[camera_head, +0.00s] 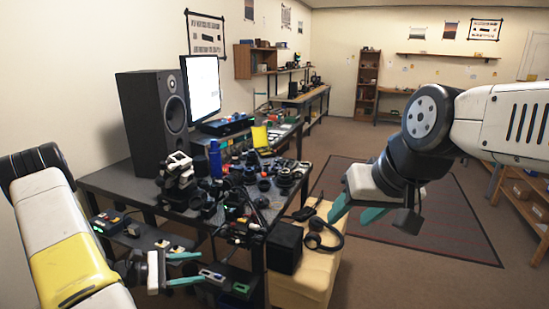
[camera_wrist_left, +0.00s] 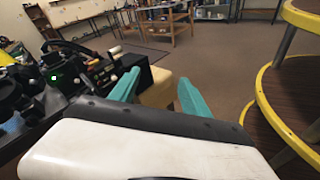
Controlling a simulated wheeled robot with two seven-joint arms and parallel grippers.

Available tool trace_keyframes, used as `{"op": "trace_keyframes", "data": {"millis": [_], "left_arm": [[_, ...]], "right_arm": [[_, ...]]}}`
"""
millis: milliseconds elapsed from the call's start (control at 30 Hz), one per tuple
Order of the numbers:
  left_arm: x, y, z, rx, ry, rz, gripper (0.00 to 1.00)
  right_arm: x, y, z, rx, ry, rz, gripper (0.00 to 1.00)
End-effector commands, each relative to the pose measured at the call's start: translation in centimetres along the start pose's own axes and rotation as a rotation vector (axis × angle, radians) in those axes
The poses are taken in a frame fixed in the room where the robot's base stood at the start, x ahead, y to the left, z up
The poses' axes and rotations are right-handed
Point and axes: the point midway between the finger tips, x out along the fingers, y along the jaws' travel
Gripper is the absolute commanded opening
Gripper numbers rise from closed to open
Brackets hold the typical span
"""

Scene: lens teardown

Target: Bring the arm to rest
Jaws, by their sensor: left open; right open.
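My left gripper (camera_head: 190,268) is low at the front left of the cluttered table, its teal fingers apart with nothing between them. Its open fingers also show in the left wrist view (camera_wrist_left: 158,88), pointing out over the floor. My right gripper (camera_head: 352,214) hangs in front of the rug, right of the table, with its teal fingers apart and empty. My right arm (camera_head: 500,120) comes in from the right edge, and my left arm (camera_head: 75,255) from the lower left.
The dark table (camera_head: 118,182) holds a black speaker (camera_head: 150,115), a monitor (camera_head: 203,88) and many small lens parts. Headphones (camera_head: 325,238) and a black box (camera_head: 285,247) rest on a cream seat (camera_head: 308,278). Yellow-rimmed round tiers (camera_wrist_left: 266,95) stand at right in the wrist view. Floor near the rug (camera_head: 455,215) is open.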

Motion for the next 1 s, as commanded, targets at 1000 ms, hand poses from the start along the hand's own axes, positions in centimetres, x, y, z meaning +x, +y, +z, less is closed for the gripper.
{"op": "trace_keyframes", "data": {"millis": [1000], "left_arm": [[-2.2, -4.8, 33.0, 1.474, 0.601, -0.923, 0.55]], "right_arm": [[0.0, 0.0, 0.0, 0.0, 0.0, 0.0, 0.51]]}}
